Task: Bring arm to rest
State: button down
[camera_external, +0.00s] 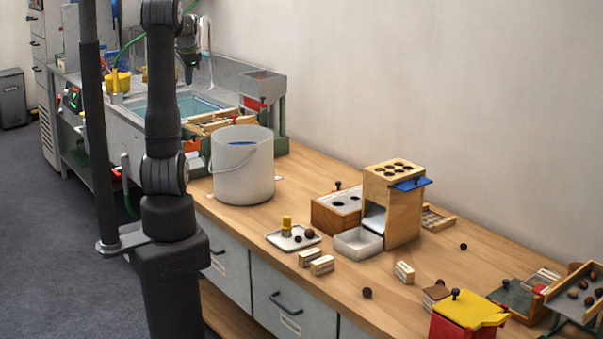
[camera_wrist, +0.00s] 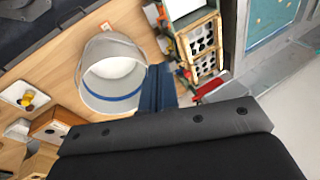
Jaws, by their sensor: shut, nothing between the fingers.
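My arm stands raised and folded at the left of the external view. My gripper (camera_external: 188,76) is up high, in front of the sink area, clear of the counter and partly hidden by my arm. In the wrist view my gripper's dark blue fingers (camera_wrist: 158,88) are together with nothing between them. Below them in that view is the white bucket (camera_wrist: 112,75) with a blue band inside; the fingers appear beside its rim, and the height gap cannot be judged. The same bucket (camera_external: 243,170) stands upright on the wooden counter in the external view.
A sink (camera_external: 180,104) lies behind my arm. On the counter are a wooden dispenser (camera_external: 400,215), a white bin (camera_external: 357,243), a small tray (camera_external: 292,239), loose chestnuts and a red box with yellow lid (camera_external: 470,312). The air around my gripper looks free.

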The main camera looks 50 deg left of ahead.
jog(key=shift+n, duration=0.6)
jog(key=shift+x, duration=2.55)
jog(key=shift+s, duration=0.1)
jog(key=shift+f, duration=0.1)
